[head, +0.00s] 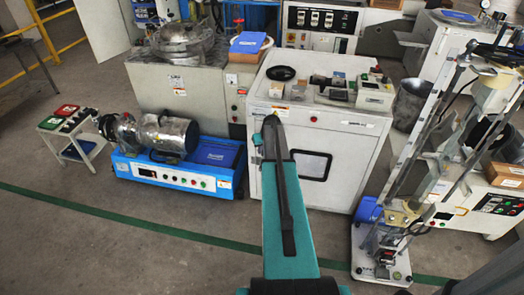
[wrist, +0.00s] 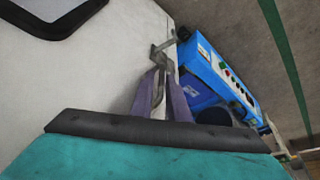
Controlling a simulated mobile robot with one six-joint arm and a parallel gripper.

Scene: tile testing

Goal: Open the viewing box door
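The viewing box appears to be the white cabinet (head: 338,130) in the middle of the head view. Its front door (head: 345,165) has a dark-framed window and looks shut against the body. In the wrist view, the white front (wrist: 110,70) fills the left, with a corner of the window frame (wrist: 55,15) at top left. My gripper (wrist: 160,68) points at the front near its edge beside the blue machine. A thin grey metal piece, perhaps the handle (wrist: 165,46), shows at the fingertips. Whether the fingers hold it is unclear. In the head view, my arm hides most of my gripper.
A blue machine (head: 175,176) with a motor stands left of the cabinet. A tall metal test stand (head: 425,180) stands close on the right. Small items and a control box (head: 375,94) sit on the cabinet top. The floor in front (head: 180,245) is mostly clear.

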